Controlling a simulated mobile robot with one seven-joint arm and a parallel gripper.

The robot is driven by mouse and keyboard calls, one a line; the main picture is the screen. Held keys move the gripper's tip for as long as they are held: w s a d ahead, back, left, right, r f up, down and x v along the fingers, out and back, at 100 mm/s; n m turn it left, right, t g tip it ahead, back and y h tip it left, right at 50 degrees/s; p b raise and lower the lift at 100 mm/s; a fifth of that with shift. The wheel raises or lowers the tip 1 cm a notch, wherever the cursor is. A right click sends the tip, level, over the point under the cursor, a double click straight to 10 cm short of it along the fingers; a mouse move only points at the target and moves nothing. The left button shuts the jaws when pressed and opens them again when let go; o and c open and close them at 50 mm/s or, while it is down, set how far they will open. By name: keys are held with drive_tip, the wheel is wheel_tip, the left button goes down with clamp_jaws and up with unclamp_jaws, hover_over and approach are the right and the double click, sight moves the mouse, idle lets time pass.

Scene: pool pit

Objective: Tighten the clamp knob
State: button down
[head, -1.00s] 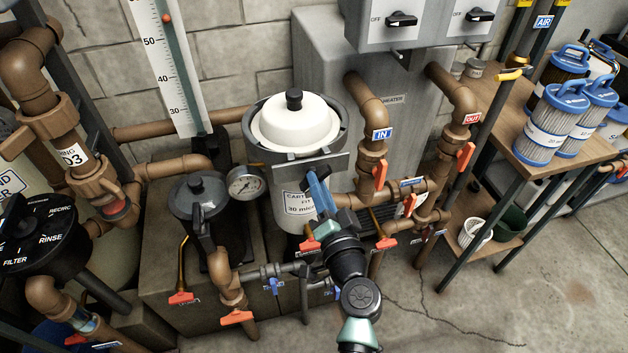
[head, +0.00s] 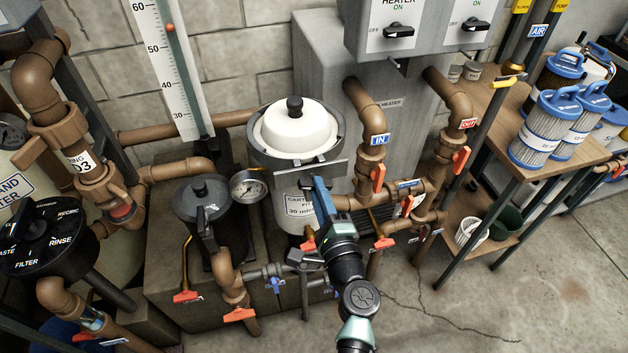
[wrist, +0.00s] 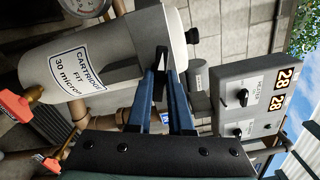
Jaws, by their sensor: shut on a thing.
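The cartridge filter (head: 290,207) is a pale upright housing with a white domed lid (head: 290,129) and a dark clamp band (head: 253,147) around its top. My gripper (head: 319,181) reaches up to the front of the band, its blue fingers at the grey plate there. In the wrist view my gripper (wrist: 163,72) is shut on the clamp knob (wrist: 160,62), a small black part between the fingertips beside the housing (wrist: 105,72). In the head view the knob is hidden by the fingers.
A second black knob (head: 294,106) tops the lid. A gauge (head: 248,186) and dark pump (head: 202,198) stand left. Brown pipes with orange valve handles (head: 378,178) stand close right. A table (head: 500,125) with blue-capped cartridges is farther right. Floor (head: 480,290) at the lower right is clear.

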drive_tip(key=m+p, duration=0.5)
drive_tip(key=m, duration=0.9)
drive_tip(key=shift+m, duration=0.4)
drive_tip(key=c, duration=0.7)
unclamp_jaws()
drive_tip(key=p+v, duration=0.2)
drive_tip(key=v, duration=0.5)
